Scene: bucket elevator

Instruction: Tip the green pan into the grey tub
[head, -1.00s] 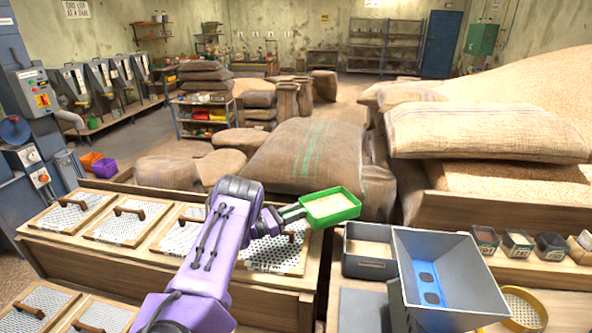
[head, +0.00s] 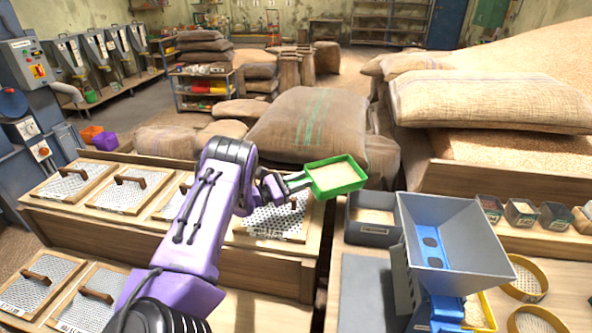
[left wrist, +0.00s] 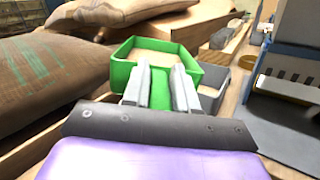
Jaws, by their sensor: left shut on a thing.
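The green pan (head: 336,176) holds a layer of pale grain and looks about level. My left gripper (head: 300,183) is shut on the pan's near-left side and holds it up in the air. In the left wrist view the two fingers (left wrist: 160,88) close on the green pan (left wrist: 122,66). The grey tub (head: 372,220) stands on the bench to the right of and below the pan, with pale grain in it. In the left wrist view the grey tub (left wrist: 213,78) shows partly behind the pan and fingers. My right gripper is not in view.
A grey hopper with a blue inside (head: 455,240) stands just right of the tub. Screen lids with wooden handles (head: 125,188) lie on the bench at left. Small bins of samples (head: 521,211) line the right. Large sacks (head: 305,135) lie behind the pan.

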